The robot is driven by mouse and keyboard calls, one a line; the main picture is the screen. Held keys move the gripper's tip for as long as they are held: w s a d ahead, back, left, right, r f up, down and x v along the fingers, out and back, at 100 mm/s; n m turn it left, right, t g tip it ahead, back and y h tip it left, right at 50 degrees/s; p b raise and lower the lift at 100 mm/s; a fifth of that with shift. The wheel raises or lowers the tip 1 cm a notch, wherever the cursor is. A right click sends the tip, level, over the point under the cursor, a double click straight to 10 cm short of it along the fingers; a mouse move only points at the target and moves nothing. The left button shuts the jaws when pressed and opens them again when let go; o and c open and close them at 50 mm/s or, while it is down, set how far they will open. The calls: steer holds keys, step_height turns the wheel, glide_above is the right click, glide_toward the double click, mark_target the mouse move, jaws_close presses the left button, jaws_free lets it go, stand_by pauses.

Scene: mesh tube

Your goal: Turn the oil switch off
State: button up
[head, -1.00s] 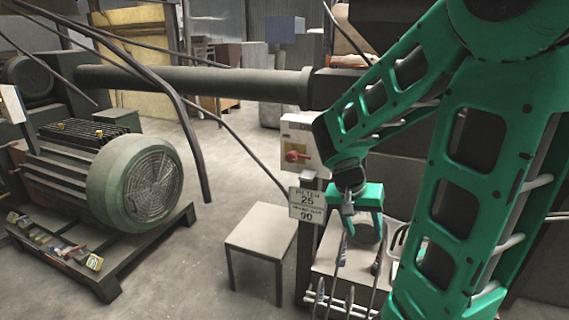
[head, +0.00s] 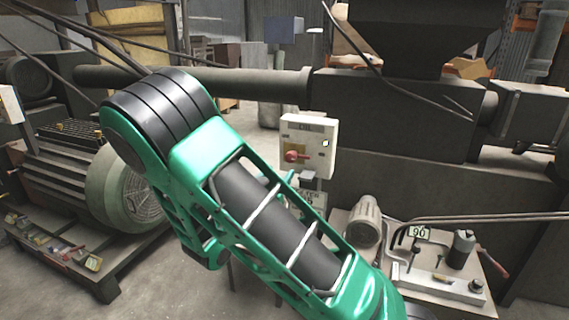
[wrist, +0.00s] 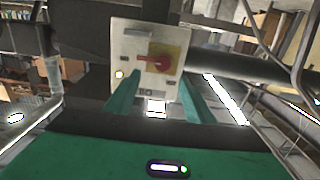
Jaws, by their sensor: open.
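The oil switch (head: 294,156) is a red handle on a pale box (head: 317,137) with a label along its top edge. It also shows in the wrist view (wrist: 158,63), which is upside down, as a red handle on a yellow plate. The handle lies roughly horizontal. My gripper (wrist: 157,82) is open and empty in the wrist view, its two green fingers pointing toward the box, one on each side of the switch's line. They appear apart from the handle.
A large dark machine (head: 400,110) is behind the box. A green motor (head: 130,190) stands at the left, partly behind my arm.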

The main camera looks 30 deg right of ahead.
mark_target(290, 158)
steer(key=x, duration=1)
steer(key=shift+w+r, duration=0.1)
steer(key=shift+w, duration=0.3)
